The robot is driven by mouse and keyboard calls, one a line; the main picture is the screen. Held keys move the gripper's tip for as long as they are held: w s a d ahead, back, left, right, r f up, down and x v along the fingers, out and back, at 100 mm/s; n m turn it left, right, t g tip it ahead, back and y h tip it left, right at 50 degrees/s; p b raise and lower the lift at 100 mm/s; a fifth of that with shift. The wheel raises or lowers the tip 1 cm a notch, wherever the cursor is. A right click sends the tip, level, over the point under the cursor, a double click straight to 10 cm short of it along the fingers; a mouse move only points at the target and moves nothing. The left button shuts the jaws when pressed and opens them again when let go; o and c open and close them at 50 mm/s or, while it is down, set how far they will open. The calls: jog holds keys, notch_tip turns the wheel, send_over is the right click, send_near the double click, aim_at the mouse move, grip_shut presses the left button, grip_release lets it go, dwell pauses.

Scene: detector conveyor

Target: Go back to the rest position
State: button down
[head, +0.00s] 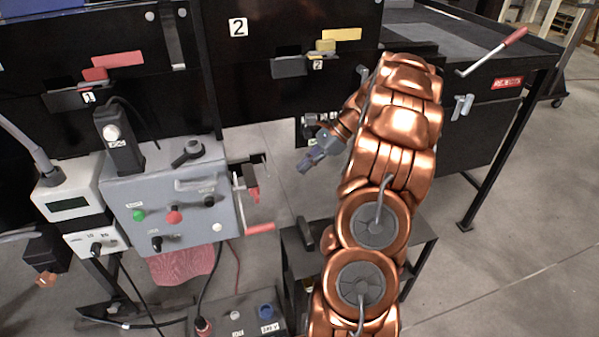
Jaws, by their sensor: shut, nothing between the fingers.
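My copper-coloured arm rises from the bottom centre and bends at the top right of centre in the head view. My gripper (306,166), small and grey, points down and left from the arm's end. It is shut with nothing held, and hangs in free space right of the grey control box (165,215), apart from it. The arm hides part of the black machine behind it.
The control box carries green and red buttons, knobs and a red-handled lever (262,228). A white meter box (72,205) stands left. A black stand (418,240) is behind my arm. A reject bin (480,120) with a red-gripped crank is right. Open floor (530,240) lies at right.

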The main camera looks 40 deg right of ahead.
dwell(0.6)
jog(key=s+a+r+n+g+h, duration=0.15)
jog(key=a+n, duration=0.25)
jog(key=a, duration=0.4)
jog(key=s+a+r+n+g, duration=0.2)
jog(key=s+a+r+n, duration=0.1)
jog(key=a, duration=0.5)
jog(key=s+a+r+n+g+h, duration=0.15)
jog(key=a+n, duration=0.25)
jog(key=a, duration=0.4)
jog(key=s+a+n+h, duration=0.2)
jog(key=s+a+n, duration=0.2)
jog(key=s, duration=0.6)
jog(key=s+a+n+h+p, duration=0.1)
jog(key=s+a+n+h, duration=0.2)
jog(key=s+n, duration=0.5)
jog(key=shift+s+a+g, duration=0.4)
jog(key=shift+s+a, duration=0.05)
jog(key=shift+s, duration=0.5)
jog(key=shift+d, duration=0.15)
